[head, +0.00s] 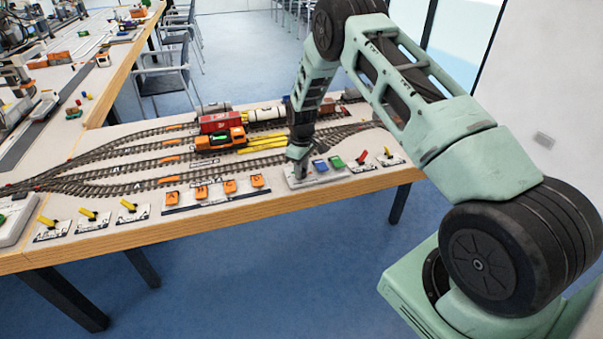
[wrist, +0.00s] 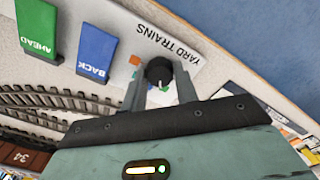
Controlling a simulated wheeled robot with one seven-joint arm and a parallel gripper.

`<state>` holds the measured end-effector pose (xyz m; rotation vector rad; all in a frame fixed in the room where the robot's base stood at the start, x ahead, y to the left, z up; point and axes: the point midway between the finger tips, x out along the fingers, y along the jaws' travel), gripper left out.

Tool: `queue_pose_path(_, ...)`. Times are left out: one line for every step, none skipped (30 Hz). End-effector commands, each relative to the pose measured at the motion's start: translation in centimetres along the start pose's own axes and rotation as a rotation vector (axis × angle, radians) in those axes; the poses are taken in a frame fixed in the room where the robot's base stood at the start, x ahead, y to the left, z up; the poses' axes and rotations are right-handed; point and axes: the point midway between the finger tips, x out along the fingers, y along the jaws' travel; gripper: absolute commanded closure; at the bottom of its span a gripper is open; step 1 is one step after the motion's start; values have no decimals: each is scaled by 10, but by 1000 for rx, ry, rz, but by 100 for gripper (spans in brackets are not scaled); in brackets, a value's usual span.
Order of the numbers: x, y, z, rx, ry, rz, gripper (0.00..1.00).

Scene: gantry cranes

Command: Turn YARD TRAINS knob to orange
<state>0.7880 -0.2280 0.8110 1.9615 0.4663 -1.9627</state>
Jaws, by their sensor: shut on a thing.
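The YARD TRAINS knob (wrist: 159,73) is a small black round knob with a white pointer line, on a white panel (wrist: 180,25) lettered YARD TRAINS. In the wrist view my gripper (wrist: 160,84) has one finger on each side of the knob and is shut on it. The white line points toward my gripper's palm. An orange mark (wrist: 135,60) shows on the panel beside the knob, with other small coloured marks partly hidden by the left finger. In the head view my gripper (head: 298,172) is down at the panel and hides the knob.
A green AHEAD switch (wrist: 38,30) and a blue BACK switch (wrist: 97,48) stand beside the knob. Tracks with an orange locomotive (head: 222,140) lie behind the panel (head: 318,178). Orange switches (head: 229,187) and yellow levers (head: 88,214) line the table's front edge to the left.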

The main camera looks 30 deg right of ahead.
Motion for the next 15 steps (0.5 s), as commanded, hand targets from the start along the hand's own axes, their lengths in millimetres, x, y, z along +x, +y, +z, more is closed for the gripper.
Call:
queue_pose_path(2,0,-1,44,2,2,93)
queue_pose_path(2,0,-1,73,2,2,93)
queue_pose_path(2,0,-1,111,3,2,93)
queue_pose_path(2,0,-1,140,3,2,93)
queue_pose_path(2,0,-1,168,2,2,93)
queue_pose_path(2,0,-1,206,2,2,93)
queue_pose_path(2,0,-1,234,2,2,93)
queue_pose_path(1,0,-1,262,2,2,93)
queue_pose_path(1,0,-1,300,2,1,93)
queue_pose_path(1,0,-1,329,2,1,93)
queue_pose_path(1,0,-1,358,2,2,93)
queue_pose_path(1,1,-1,396,2,2,93)
queue_pose_path(1,1,-1,425,2,2,93)
queue_pose_path(1,0,-1,453,3,1,93)
queue_pose_path(1,0,-1,491,3,1,93)
